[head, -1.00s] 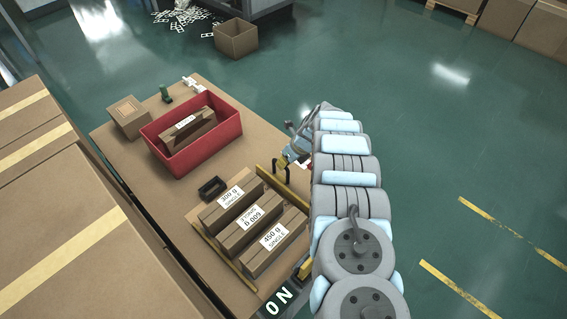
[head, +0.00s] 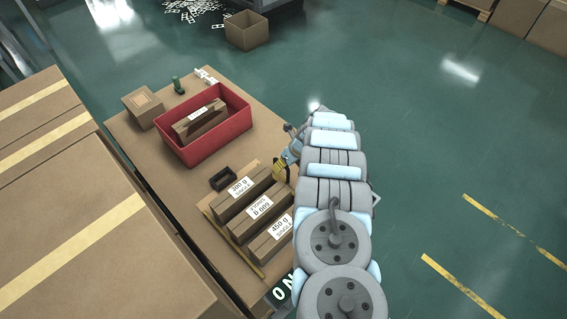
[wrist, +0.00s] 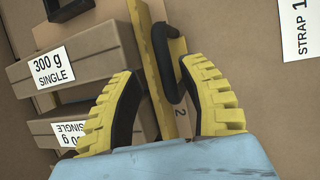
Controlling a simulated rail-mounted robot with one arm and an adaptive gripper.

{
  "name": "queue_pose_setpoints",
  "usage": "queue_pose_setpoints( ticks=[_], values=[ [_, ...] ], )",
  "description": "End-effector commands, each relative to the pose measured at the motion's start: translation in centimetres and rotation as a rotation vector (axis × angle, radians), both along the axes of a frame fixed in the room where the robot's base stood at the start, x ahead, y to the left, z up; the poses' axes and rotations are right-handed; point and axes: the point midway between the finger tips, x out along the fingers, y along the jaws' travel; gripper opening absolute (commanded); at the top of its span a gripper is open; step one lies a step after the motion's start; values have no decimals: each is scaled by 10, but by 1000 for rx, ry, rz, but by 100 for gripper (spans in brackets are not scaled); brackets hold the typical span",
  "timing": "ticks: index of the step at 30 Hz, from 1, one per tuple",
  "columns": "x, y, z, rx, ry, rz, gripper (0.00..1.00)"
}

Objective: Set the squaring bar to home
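The squaring bar (wrist: 150,62) appears in the wrist view as a long yellow bar with a black loop handle (wrist: 172,75) on its right side. It lies along the ends of the labelled cartons. My gripper (wrist: 160,74) is open, with its yellow ridged fingers on either side of the bar and handle. The right finger is very close to the handle; I cannot tell whether they touch. In the head view my gripper (head: 281,171) is low over the table by the cartons, and my arm hides most of the bar.
Labelled cartons (head: 243,195) lie side by side against a yellow rail (head: 231,246) on the table. A black open tray (head: 223,178) and a red bin (head: 207,139) holding a carton stand behind them. Large stacked boxes (head: 70,190) border the left. Green floor is clear to the right.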

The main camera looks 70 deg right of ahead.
Motion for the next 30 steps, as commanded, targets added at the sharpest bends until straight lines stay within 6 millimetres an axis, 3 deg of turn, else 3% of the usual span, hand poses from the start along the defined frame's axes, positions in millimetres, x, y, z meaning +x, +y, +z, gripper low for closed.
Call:
queue_pose_setpoints(
  ticks=[12, 30],
  values=[
    [-2, -3, 7, -4, -1, -2, 41],
    [-25, -4, 58, -2, -4, -2, 41]
  ],
)
